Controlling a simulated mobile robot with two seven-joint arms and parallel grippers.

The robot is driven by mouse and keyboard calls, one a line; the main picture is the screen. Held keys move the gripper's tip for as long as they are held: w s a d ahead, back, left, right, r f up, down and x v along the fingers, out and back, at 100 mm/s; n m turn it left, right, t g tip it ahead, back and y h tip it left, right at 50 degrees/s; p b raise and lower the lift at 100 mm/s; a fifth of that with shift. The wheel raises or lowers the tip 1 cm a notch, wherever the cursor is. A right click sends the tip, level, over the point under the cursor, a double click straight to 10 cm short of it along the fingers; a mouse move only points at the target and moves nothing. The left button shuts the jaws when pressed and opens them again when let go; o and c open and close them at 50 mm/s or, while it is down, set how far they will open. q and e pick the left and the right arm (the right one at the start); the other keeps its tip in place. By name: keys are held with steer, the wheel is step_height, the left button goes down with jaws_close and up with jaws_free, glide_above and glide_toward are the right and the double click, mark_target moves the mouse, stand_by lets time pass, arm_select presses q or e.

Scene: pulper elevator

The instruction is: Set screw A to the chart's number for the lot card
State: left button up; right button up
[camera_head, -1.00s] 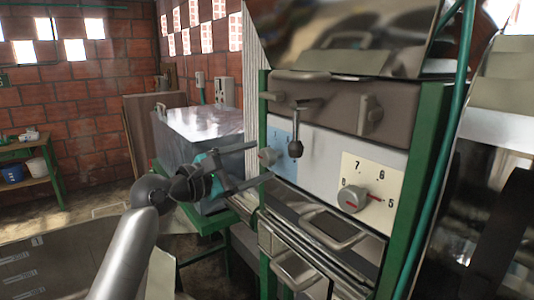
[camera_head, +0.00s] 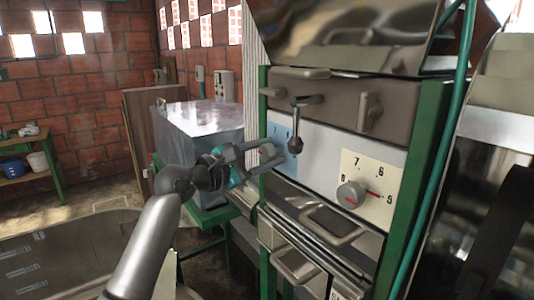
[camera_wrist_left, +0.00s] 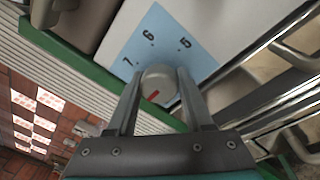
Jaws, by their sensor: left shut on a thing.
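A round grey knob (camera_wrist_left: 158,84) sits on a blue dial plate (camera_wrist_left: 160,40) with the numbers 7, 6 and 5 readable in the left wrist view. A red mark shows on the knob's face; which number it points to is unclear. My left gripper (camera_head: 266,154) is shut on this knob, one finger on each side. No letter naming either screw is readable. No lot card or chart can be made out. My right gripper is out of view.
A dark lever with a ball end (camera_head: 295,144) hangs beside the blue plate, close to my left gripper. Handles (camera_head: 335,225) jut out below the panel. A grey metal tank (camera_head: 203,125) stands behind my left arm. Green posts (camera_head: 425,150) frame the machine.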

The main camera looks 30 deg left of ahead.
arm_select(q)
jaws_close()
